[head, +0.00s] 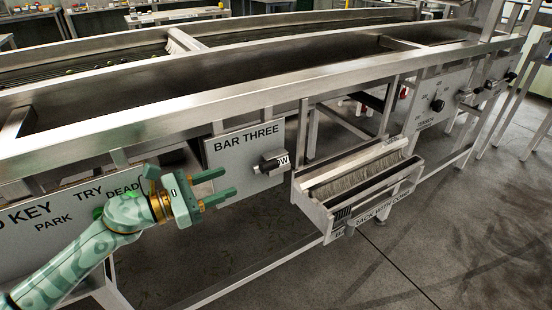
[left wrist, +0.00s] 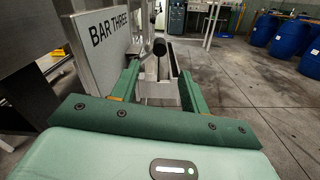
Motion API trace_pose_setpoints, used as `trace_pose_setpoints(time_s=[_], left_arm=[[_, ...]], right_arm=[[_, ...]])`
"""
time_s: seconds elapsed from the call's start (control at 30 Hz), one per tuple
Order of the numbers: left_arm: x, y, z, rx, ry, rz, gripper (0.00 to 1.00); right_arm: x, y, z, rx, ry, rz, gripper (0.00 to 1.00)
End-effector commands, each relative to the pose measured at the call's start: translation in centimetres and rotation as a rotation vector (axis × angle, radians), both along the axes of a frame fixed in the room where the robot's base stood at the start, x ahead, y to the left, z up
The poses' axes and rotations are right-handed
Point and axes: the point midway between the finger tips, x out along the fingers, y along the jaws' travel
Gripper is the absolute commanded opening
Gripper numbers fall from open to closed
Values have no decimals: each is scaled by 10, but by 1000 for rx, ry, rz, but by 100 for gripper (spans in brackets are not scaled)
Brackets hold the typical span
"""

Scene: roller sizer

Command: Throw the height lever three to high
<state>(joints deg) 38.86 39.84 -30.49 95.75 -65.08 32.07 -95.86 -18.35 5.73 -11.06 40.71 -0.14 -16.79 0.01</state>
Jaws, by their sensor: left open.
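The BAR THREE plate (head: 243,143) hangs under the machine's front rail and also shows at the left of the left wrist view (left wrist: 108,40). Its lever (head: 270,164) is a small grey block with a dark knob, beside a white label partly hidden so that only "OW" reads. In the left wrist view the lever's round black knob (left wrist: 159,47) shows ahead, between the finger lines. My left gripper (head: 229,183) is open and empty, in front of the plate and left of the lever, fingers pointing toward it and apart from it. My right gripper is not in view.
A tray with a brush (head: 355,175) juts out right of the lever. A TRY/DEAD/PARK panel (head: 60,215) lies behind my left arm. A dial panel (head: 437,105) is farther right. Blue barrels (left wrist: 265,30) stand far off. The floor in front is clear.

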Motion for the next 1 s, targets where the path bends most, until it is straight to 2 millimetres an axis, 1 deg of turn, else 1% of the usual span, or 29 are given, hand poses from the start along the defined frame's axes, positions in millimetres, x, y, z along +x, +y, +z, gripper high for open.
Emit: trace_pose_setpoints(time_s=[0.3, 0.5, 0.6, 0.7, 1.0], left_arm=[[47, -65, -1, -3, 0, -2, 45], [71, -98, -1, -3, 2, 0, 45], [79, -108, -1, -3, 2, 0, 45], [83, -113, -1, -2, 2, 0, 45], [84, -116, 0, -2, 2, 1, 45]], right_arm=[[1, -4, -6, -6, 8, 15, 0], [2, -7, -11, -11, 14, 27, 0], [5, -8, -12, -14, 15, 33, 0], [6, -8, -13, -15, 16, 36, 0], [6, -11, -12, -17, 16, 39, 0]])
